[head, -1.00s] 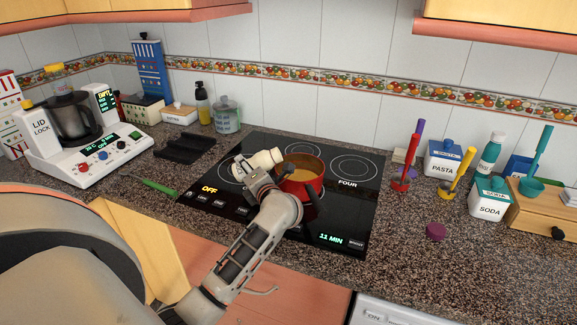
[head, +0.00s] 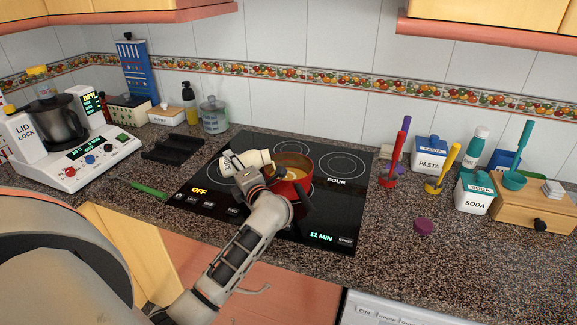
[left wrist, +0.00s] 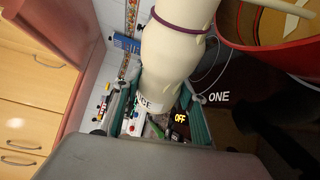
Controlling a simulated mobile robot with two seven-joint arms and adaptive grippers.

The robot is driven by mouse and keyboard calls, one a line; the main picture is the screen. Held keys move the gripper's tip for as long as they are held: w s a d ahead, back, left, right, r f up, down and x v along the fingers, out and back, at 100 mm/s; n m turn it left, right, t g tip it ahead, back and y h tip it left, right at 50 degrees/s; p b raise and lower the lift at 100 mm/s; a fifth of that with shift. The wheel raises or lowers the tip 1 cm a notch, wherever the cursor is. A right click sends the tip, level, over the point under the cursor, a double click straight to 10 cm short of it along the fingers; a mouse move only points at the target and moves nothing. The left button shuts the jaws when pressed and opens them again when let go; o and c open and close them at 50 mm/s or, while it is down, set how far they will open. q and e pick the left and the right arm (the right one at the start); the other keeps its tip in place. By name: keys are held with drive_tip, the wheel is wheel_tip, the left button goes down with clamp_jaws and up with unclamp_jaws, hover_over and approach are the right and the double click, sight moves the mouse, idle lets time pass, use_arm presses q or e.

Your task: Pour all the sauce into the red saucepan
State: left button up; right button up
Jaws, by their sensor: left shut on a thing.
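The red saucepan (head: 297,188) stands on the black hob with a tan filling visible inside. It also shows at the upper right of the left wrist view (left wrist: 302,62). My left gripper (head: 246,172) is shut on a cream bottle (head: 254,157), lying on its side with its right end at the pan's left rim. In the left wrist view the bottle (left wrist: 172,55) has a purple ring and sits between the fingers. A pale strip crosses the pan's upper edge there; I cannot tell whether it is flowing sauce. My right gripper is out of view.
The hob (head: 330,222) has bare rings around the pan. A food processor (head: 75,150) and a black rack (head: 172,148) stand left. Pasta (head: 430,158) and soda (head: 473,196) canisters and upright utensils stand right. A purple lid (head: 424,227) lies on the counter.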

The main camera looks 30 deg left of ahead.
use_arm(q)
drive_tip(key=shift+r, duration=0.1)
drive_tip(key=shift+w+d+r+m+y, duration=0.1)
drive_tip(key=shift+r+m+y, duration=0.3)
drive_tip(key=shift+r+m, duration=0.6)
idle(0.3)
drive_tip(key=shift+w+d+r+m+t+y, duration=0.1)
drive_tip(key=shift+r+m+t+y, duration=0.05)
drive_tip(key=shift+r+m, duration=0.35)
drive_tip(key=shift+w+d+r+m+t+y, duration=0.1)
drive_tip(key=shift+r+m+t+y, duration=0.05)
drive_tip(key=shift+r+m, duration=0.35)
drive_tip(key=shift+r, duration=0.1)
drive_tip(key=shift+w+d+r+m+t+y, duration=0.2)
drive_tip(key=shift+r+m, duration=0.25)
drive_tip(key=shift+m, duration=0.2)
drive_tip(key=shift+w+d+r+m+t+y, duration=0.2)
drive_tip(key=shift+r+m, duration=0.25)
drive_tip(key=shift+m, duration=0.2)
idle(2.8)
